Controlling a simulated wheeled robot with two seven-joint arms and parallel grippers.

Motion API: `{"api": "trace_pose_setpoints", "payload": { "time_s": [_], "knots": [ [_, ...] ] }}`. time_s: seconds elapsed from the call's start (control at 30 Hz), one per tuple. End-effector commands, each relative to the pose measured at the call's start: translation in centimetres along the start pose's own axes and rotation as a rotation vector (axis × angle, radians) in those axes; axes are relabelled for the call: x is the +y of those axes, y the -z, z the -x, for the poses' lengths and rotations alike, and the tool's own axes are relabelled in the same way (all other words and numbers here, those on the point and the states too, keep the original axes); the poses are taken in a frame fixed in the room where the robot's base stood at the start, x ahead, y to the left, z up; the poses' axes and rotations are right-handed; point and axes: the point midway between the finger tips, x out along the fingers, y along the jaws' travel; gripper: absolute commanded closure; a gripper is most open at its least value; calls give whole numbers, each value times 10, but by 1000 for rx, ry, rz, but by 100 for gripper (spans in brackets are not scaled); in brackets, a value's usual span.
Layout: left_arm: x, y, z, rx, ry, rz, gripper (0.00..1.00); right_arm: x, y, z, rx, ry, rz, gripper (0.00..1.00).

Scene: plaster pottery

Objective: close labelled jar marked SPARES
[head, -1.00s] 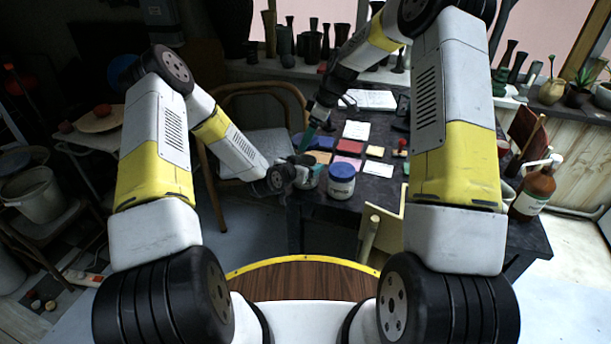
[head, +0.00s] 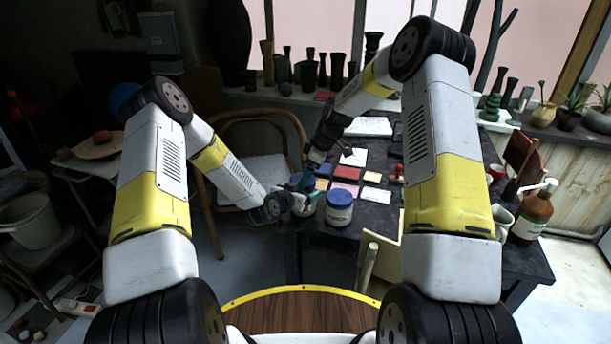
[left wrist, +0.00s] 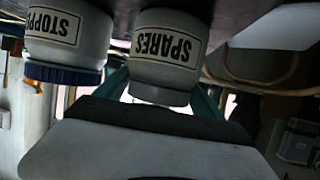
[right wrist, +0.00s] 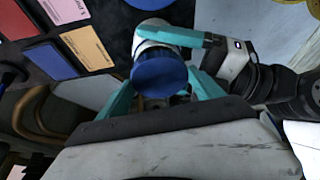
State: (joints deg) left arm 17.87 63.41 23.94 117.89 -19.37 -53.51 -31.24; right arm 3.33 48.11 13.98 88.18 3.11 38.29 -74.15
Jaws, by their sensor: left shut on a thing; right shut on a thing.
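The white jar labelled SPARES (left wrist: 165,70) stands between the teal fingers of my left gripper (head: 290,203), which is shut on it. Its pale neck shows no lid in the left wrist view, where the picture is upside down. My right gripper (head: 308,180) is shut on a blue lid (right wrist: 160,76). In the right wrist view the lid lies in front of the white jar (right wrist: 152,27), in line with its mouth. I cannot tell whether they touch. A second white jar, labelled STOPPERS (left wrist: 68,35), has a blue lid on and stands beside it.
The STOPPERS jar (head: 339,214) stands close on the right at the dark table's (head: 385,218) near edge. Coloured cards (head: 346,173) lie behind. A brown bottle (head: 532,215) stands at the right. A chair (head: 258,172) is behind my left arm.

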Motion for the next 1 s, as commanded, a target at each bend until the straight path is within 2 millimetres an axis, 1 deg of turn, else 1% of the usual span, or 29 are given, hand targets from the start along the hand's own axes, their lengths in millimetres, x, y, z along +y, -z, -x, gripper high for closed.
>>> {"api": "trace_pose_setpoints", "payload": {
  "time_s": [0.13, 0.43, 1.0],
  "knots": [
    [0, 0, 0, 1, 0, 0, 95, 0, -1, -3, 0, 1, -1, 62],
    [0, 1, 0, 1, 0, -1, 95, 0, -8, -18, -2, 2, -1, 62],
    [0, 1, 0, 1, 1, 0, 95, 0, -8, -18, 0, 0, -1, 62]
  ]
}}
